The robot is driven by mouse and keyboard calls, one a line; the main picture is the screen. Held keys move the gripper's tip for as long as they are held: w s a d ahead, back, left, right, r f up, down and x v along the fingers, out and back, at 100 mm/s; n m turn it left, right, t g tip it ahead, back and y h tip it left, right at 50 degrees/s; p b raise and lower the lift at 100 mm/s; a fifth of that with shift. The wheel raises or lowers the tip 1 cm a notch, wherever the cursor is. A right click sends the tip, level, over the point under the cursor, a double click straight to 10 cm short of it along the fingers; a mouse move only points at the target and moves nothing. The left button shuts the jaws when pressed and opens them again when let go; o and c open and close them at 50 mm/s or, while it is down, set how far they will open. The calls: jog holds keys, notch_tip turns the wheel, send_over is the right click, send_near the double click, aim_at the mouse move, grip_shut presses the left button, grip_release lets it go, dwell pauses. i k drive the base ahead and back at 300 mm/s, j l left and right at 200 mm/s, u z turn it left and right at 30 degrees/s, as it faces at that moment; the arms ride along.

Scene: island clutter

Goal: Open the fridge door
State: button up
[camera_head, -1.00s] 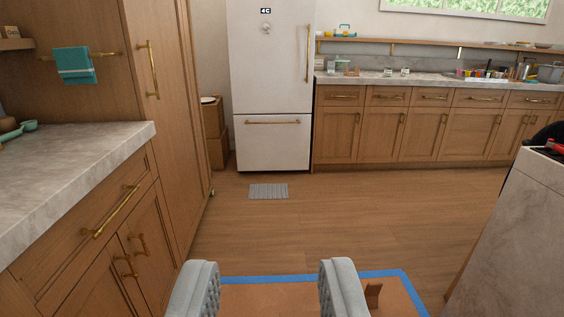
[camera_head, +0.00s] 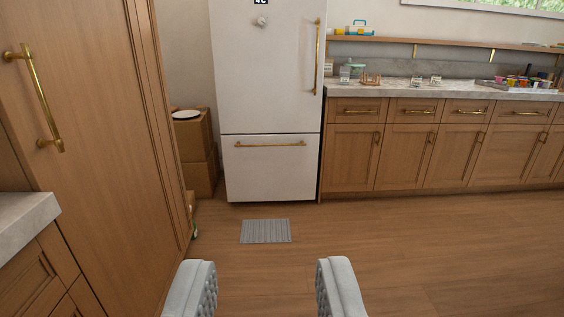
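The white fridge (camera_head: 265,90) stands ahead at the back wall, a little left of the picture's middle. Its tall upper door (camera_head: 260,75) is shut and has a vertical gold handle (camera_head: 317,57) along its right edge. Below is a shut lower drawer (camera_head: 270,171) with a horizontal gold handle (camera_head: 269,144). My gripper (camera_head: 265,275) is open and empty at the bottom of the view, its two grey fingers wide apart. It is well short of the fridge and touches nothing. The fridge's top is cut off by the frame.
A tall wooden cabinet (camera_head: 110,130) stands close on the left, beside a marble counter edge (camera_head: 25,222). Stacked boxes (camera_head: 197,160) stand left of the fridge. A counter (camera_head: 430,92) with clutter runs right. A grey mat (camera_head: 266,231) lies on the open wooden floor (camera_head: 400,260).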

aim_at(269, 76)
jog(key=i, duration=1.1)
jog(key=i+l+u, duration=0.1)
jog(key=i, duration=0.95)
jog(key=i+l, duration=0.15)
jog(key=i, duration=0.95)
jog(key=i+u, duration=0.2)
jog(key=u, duration=0.2)
